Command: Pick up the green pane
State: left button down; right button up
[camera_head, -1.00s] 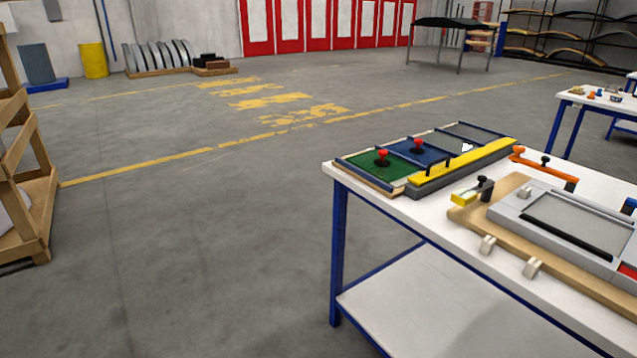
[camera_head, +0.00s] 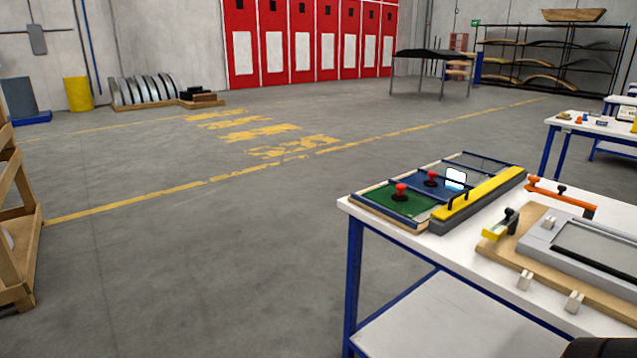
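The green pane (camera_head: 384,205) lies flat at the near left end of a tray on the white workbench. A red-topped black knob (camera_head: 400,192) stands on it. A blue pane (camera_head: 421,183) with a similar knob (camera_head: 431,179) lies beside it, farther back. Neither of my grippers shows in the head view. A dark shape at the bottom right corner is too cut off to identify.
The white workbench (camera_head: 470,262) has blue legs and a lower shelf. A yellow bar (camera_head: 485,194) borders the panes on the right. An orange clamp (camera_head: 560,196) and a wooden board with a grey frame (camera_head: 600,248) lie right of it.

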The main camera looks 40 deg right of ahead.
aim_at(397, 198)
jog(key=i, duration=2)
jog(key=z, duration=0.65)
